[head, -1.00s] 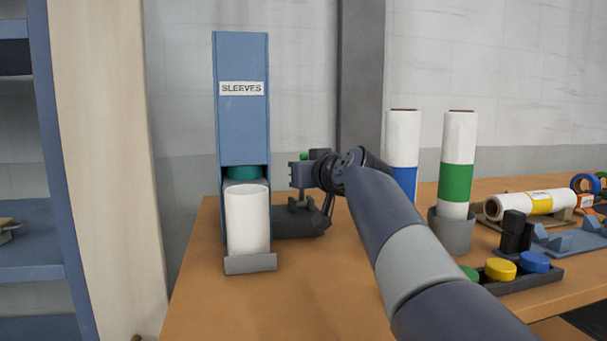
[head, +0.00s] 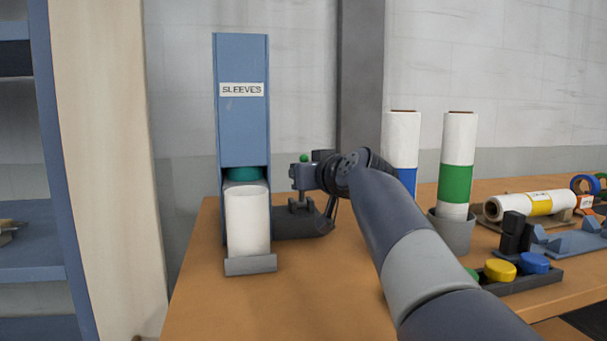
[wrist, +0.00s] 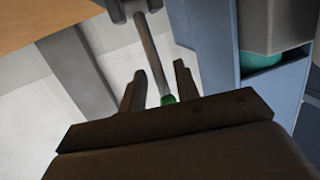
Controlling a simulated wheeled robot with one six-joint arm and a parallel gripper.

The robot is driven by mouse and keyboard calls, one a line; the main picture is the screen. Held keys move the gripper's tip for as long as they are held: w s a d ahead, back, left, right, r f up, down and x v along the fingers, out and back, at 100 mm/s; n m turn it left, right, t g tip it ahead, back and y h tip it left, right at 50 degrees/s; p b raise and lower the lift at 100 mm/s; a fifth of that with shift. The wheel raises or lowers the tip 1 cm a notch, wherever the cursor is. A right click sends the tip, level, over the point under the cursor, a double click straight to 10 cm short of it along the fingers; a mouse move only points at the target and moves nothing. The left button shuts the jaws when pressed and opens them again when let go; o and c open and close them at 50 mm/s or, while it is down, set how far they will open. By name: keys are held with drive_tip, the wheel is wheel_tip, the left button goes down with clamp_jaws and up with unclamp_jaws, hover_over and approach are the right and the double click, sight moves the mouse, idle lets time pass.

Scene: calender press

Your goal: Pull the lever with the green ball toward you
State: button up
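The lever is a thin grey rod (wrist: 148,45) topped by a green ball (wrist: 168,99) in the wrist view. The green ball also shows in the head view (head: 304,158), just above my gripper (head: 303,176). In the wrist view my gripper (wrist: 159,68) is open, with one finger on each side of the rod. Gaps show between the rod and both fingers. The ball sits close to the palm and is partly hidden behind it. In the head view the rod is mostly hidden by my gripper, above a dark press base (head: 305,222).
A blue dispenser marked SLEEVES (head: 241,125) stands just left of my gripper, with a white sleeve (head: 247,218) in it. Upright rolls with blue (head: 406,178) and green (head: 456,183) bands stand to the right. A tray of coloured caps (head: 520,284) lies at the front right.

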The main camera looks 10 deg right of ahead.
drive_tip(key=v, duration=0.9)
drive_tip(key=shift+s+p, duration=0.3)
drive_tip(key=shift+s, duration=0.05)
drive_tip(key=shift+w+r, duration=0.1)
drive_tip(key=x, duration=1)
drive_tip(key=shift+w+b, duration=0.35)
drive_tip(key=shift+b, duration=0.05)
